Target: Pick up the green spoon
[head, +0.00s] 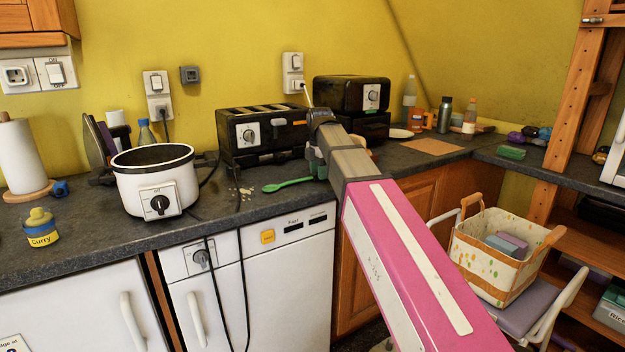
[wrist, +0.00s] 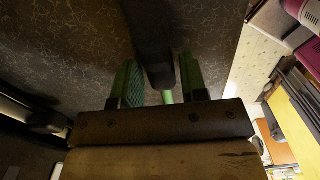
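The green spoon (head: 287,185) lies on the dark countertop in the head view, its bowl at the left and its handle running right toward my gripper (head: 317,163). My gripper is at the handle end, low over the counter, and partly hides it. In the wrist view, my gripper (wrist: 160,82) has its two green-padded fingers apart. A narrow green piece, apparently the spoon's handle (wrist: 168,97), shows between them, with a gap to the left finger. I cannot tell whether it touches the right finger.
A black toaster (head: 262,132) stands behind the spoon, and a second black appliance (head: 352,95) is behind my arm. A white slow cooker (head: 154,180) is to the left, with cords across the counter.

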